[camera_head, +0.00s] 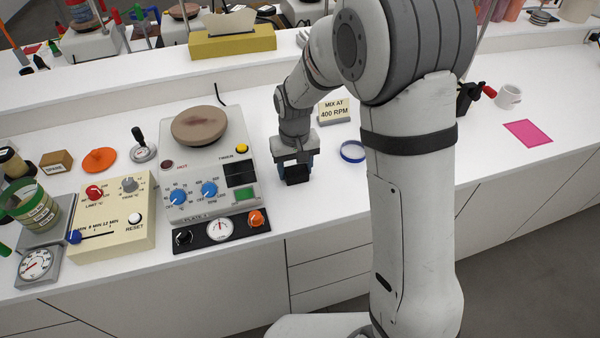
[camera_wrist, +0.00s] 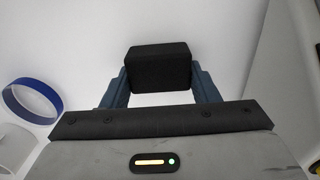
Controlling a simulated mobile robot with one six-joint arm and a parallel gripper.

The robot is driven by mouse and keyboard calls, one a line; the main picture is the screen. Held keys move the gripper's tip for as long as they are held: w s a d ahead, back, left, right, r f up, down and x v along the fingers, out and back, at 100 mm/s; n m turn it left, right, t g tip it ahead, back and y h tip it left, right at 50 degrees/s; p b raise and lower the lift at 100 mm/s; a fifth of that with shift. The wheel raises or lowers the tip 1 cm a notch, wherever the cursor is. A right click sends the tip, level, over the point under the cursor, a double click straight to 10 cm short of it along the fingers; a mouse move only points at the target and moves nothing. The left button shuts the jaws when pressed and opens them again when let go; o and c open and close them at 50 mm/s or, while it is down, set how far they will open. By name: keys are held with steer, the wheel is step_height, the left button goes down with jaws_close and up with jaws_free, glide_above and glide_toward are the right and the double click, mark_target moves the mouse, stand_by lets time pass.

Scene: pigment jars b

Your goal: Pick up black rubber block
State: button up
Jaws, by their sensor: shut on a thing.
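The black rubber block (camera_wrist: 158,69) sits between the two blue fingers of my gripper (camera_wrist: 160,82) in the wrist view. The fingers touch it on both sides, so my gripper is shut on it. In the head view the block (camera_head: 297,174) shows dark below my gripper (camera_head: 296,168), over the white bench right of the hotplate. I cannot tell whether the block touches the bench or is slightly above it.
The hotplate unit (camera_head: 205,190) with knobs stands close on the left. A blue ring (camera_head: 353,151) lies to the right, and a "MIX AT 400 RPM" sign (camera_head: 335,111) stands behind. A white mug (camera_head: 508,96) and pink sheet (camera_head: 528,132) are farther right.

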mark_target(295, 167)
steer(key=shift+c, duration=0.3)
step_height(295, 167, up, 10)
steer(key=shift+b, duration=0.35)
